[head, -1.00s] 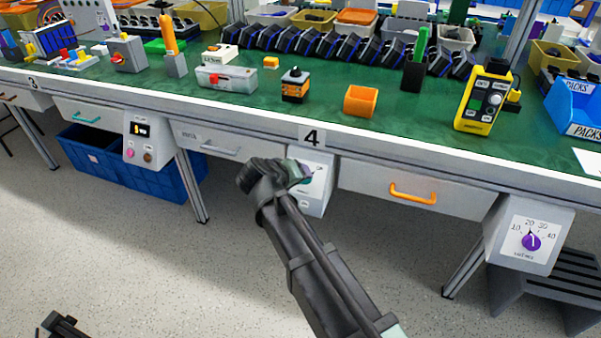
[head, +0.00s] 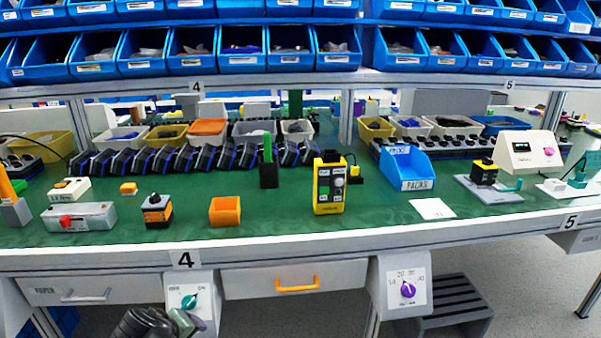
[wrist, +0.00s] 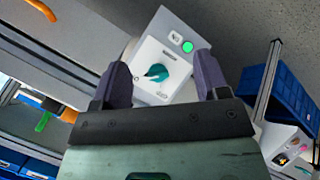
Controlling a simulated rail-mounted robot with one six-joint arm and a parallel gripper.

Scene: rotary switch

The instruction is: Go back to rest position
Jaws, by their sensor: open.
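A white switch box with a teal rotary knob (head: 189,301) hangs under the front edge of the green bench (head: 290,233), below the sign 4. In the wrist view the teal knob (wrist: 156,73) shows on the white panel, with a green round light (wrist: 188,46) at its upper right. My gripper (head: 183,322) is at the bottom edge of the head view, in front of the box's lower part. In the wrist view my gripper (wrist: 163,74) is open and empty. Its two fingers appear on either side of the knob, clear of it. Most of my arm is out of the head view.
A drawer with an orange handle (head: 297,286) is right of the box. Further right hangs a box with a purple knob (head: 408,290). A dark step stool (head: 450,303) stands on the floor. The bench top holds an orange bin (head: 225,211) and a yellow device (head: 329,185).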

